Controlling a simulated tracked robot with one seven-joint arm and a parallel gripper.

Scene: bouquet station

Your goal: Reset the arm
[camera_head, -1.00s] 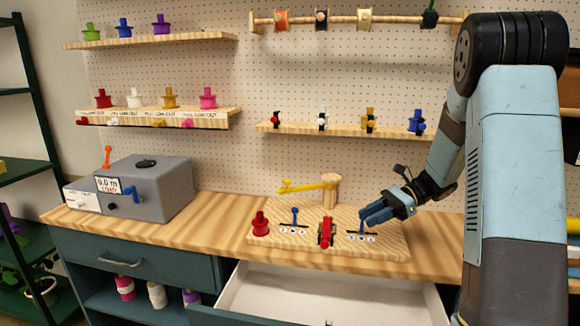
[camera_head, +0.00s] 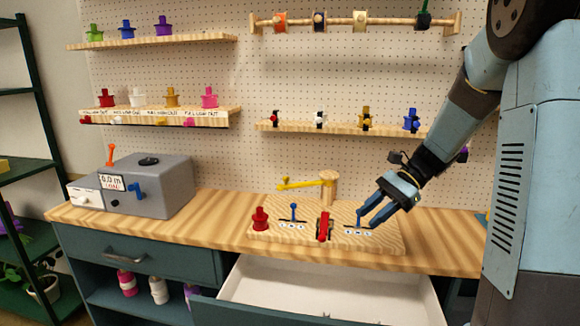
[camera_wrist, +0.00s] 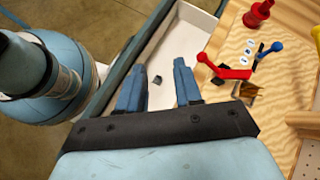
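My gripper (camera_head: 368,215) is at the right part of the wooden board (camera_head: 385,243) on the bench in the head view. Its two blue fingers are apart, and in the wrist view my gripper (camera_wrist: 158,85) shows nothing between them except the open drawer (camera_wrist: 158,48) beyond. The board carries a red spool-shaped piece (camera_head: 260,219), a blue-knobbed lever (camera_head: 294,211), a red lever (camera_head: 323,226) and a yellow arm on a wooden post (camera_head: 328,187). The right end of the board is partly hidden behind my fingers.
The open white drawer (camera_head: 330,292) juts out below the bench. A grey machine (camera_head: 150,186) with a display stands at the left. Shelves with coloured spools (camera_head: 172,97) hang on the pegboard behind. A dark green rack (camera_head: 15,150) stands at far left.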

